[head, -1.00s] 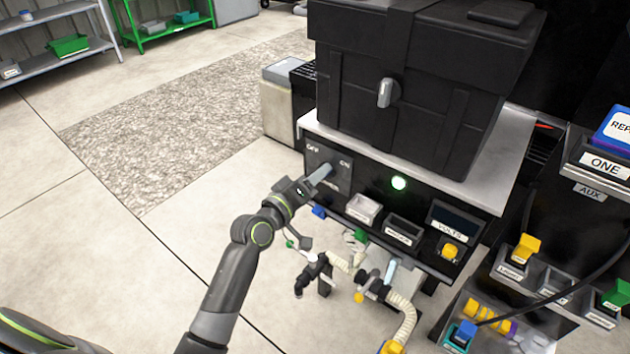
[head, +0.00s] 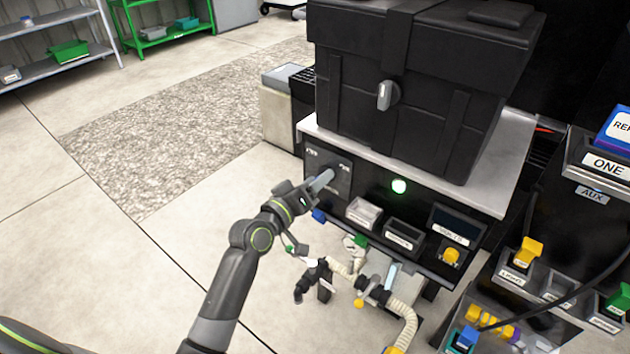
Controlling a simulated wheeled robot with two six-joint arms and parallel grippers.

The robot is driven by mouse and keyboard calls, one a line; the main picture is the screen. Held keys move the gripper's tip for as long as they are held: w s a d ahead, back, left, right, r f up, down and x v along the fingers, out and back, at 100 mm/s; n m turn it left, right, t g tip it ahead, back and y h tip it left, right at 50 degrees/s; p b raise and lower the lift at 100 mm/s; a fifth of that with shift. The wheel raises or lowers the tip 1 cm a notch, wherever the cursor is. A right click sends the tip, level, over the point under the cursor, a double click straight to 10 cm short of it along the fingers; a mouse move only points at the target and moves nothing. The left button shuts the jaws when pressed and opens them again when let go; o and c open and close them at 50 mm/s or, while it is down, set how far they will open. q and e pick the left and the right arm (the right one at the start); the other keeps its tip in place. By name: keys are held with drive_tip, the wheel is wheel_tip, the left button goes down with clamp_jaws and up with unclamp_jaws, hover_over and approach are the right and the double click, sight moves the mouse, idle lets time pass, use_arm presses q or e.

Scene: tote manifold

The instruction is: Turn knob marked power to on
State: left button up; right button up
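The power knob panel (head: 343,173) is a dark square plate at the left end of the black front below the white-topped bench. Small white lettering shows along its upper edge, too blurred to read now. My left gripper (head: 322,181) is at this panel, its fingers over the spot where the knob sits. The grey piece at the fingertips may be the knob or a finger; I cannot tell, nor whether the fingers are shut on it. My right gripper is not in view.
A large black tote (head: 420,90) with a grey latch stands on the white bench top (head: 500,185). Small labelled bins (head: 404,235) and a yellow knob (head: 451,256) line the front. Hoses (head: 402,314) hang below. A labelled black unit (head: 590,195) stands at right. Floor at left is clear.

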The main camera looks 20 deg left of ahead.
use_arm(q)
drive_tip(key=shift+o, duration=1.1)
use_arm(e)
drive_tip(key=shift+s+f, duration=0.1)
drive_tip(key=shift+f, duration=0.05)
use_arm(q)
drive_tip(key=shift+s, duration=0.1)
drive_tip(key=v, duration=1.7)
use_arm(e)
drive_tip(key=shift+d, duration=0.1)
use_arm(q)
drive_tip(key=shift+r, duration=0.1)
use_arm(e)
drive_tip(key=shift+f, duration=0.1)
